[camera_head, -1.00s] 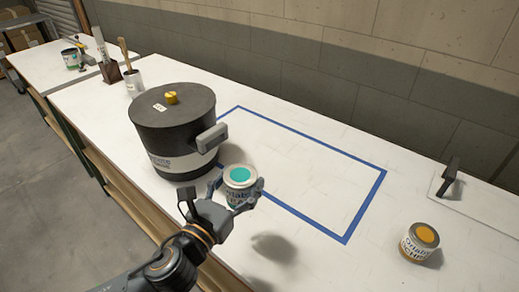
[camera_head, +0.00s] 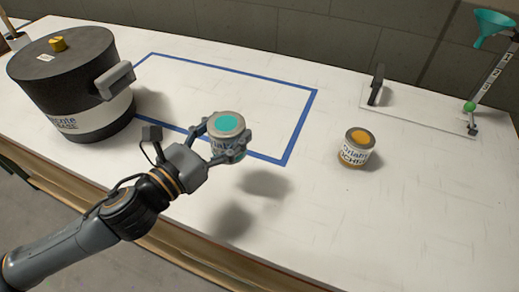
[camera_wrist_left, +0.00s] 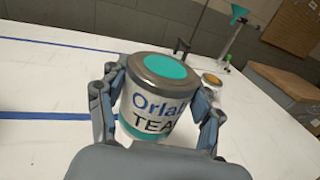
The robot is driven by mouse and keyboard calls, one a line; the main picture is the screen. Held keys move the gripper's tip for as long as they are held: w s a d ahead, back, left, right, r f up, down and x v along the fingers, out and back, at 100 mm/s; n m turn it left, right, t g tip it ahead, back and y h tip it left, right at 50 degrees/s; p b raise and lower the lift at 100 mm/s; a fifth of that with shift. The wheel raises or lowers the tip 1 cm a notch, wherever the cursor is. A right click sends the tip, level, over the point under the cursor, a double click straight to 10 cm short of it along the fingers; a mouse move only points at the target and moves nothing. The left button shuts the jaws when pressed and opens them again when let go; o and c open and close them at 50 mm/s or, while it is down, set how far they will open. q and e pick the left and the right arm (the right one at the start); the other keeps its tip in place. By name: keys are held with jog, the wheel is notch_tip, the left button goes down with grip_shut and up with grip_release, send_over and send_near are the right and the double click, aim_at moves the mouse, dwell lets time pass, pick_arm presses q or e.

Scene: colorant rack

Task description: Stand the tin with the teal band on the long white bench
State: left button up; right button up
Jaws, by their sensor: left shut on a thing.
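My left gripper (camera_head: 226,147) is shut on the tin with the teal band (camera_head: 227,125). The tin is upright, with a teal disc on its lid. It is held above the long white bench (camera_head: 330,220), and shadows lie on the bench below and to the right of it. In the left wrist view the tin (camera_wrist_left: 158,100) sits between both fingers, its label reading "Orla..." and "TEA...", partly covered by the fingers. The bench also shows there (camera_wrist_left: 50,75). My right gripper is not in view.
A large dark pot (camera_head: 70,85) stands at the left. A blue tape rectangle (camera_head: 303,125) marks the bench behind the tin. An ochre-lidded tin (camera_head: 357,148) stands to the right. A plate with an upright stand (camera_head: 420,112) and a teal funnel (camera_head: 494,25) are at the back right. The front right is clear.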

pick_arm(q)
jog(key=w+d+f, duration=0.1)
jog(key=d+f, duration=0.3)
jog(key=w+d+f+b, duration=0.1)
jog(key=d+f, duration=0.2)
jog(key=shift+w, duration=0.35)
notch_tip(320, 180, down, 3)
jog(key=shift+d+f+b, duration=0.1)
jog(key=shift+d+b, duration=0.05)
jog(key=shift+b, duration=0.2)
jog(key=shift+f, duration=0.1)
jog(key=o, duration=1.2)
jog(key=shift+f, duration=0.1)
jog(key=shift+o, duration=0.2)
